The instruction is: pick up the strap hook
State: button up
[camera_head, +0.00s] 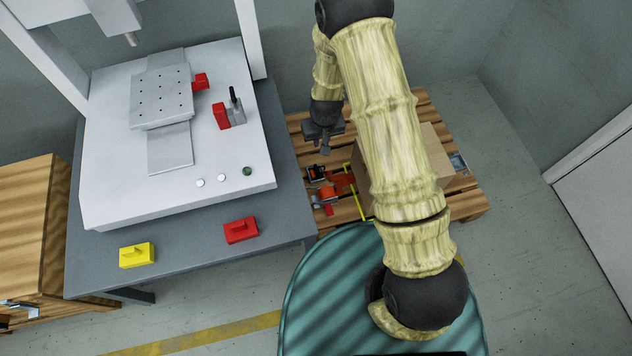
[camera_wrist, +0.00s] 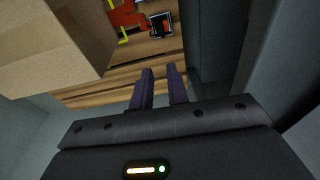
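Small items lie on the wooden pallet beside a cardboard box: red parts (camera_head: 342,183), a black square-framed piece (camera_head: 316,172) and a thin yellow strap-like piece (camera_head: 356,195). I cannot tell for sure which is the strap hook. In the wrist view, the red part (camera_wrist: 128,13), black piece (camera_wrist: 161,24) and yellow piece (camera_wrist: 122,35) show at the top, beyond my fingers. My gripper (camera_head: 325,150) is above the pallet, apart from these items. In the wrist view its two dark fingers (camera_wrist: 161,72) stand apart with an empty gap between them.
The cardboard box (camera_head: 436,158) stands on the pallet (camera_head: 468,205), right of the items, partly hidden by my arm. The work table (camera_head: 185,268) with the gantry plate borders the pallet on the left. A red block (camera_head: 241,230) and a yellow block (camera_head: 137,255) sit on the table.

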jog(key=b, duration=0.1)
send_over(316, 168)
jog(key=s, duration=0.2)
notch_tip(316, 168, down, 5)
jog(key=shift+s+d, duration=0.15)
jog(key=shift+d, duration=0.15)
jog(key=shift+f, duration=0.1)
jog(key=f+b, duration=0.2)
jog(key=f, duration=0.2)
jog(key=w+f+b, duration=0.1)
jog(key=f+b, duration=0.1)
jog(key=f, duration=0.2)
jog(key=f+b, duration=0.2)
jog(key=f, duration=0.2)
jog(key=shift+w+a+b, duration=0.25)
jog(key=shift+w+b, duration=0.05)
jog(key=shift+w, duration=0.1)
jog(key=shift+f, duration=0.1)
jog(key=f+b, duration=0.2)
jog(key=f, duration=0.1)
jog(key=f+b, duration=0.2)
jog(key=shift+w, duration=0.35)
jog(key=shift+c, duration=0.3)
grip_shut()
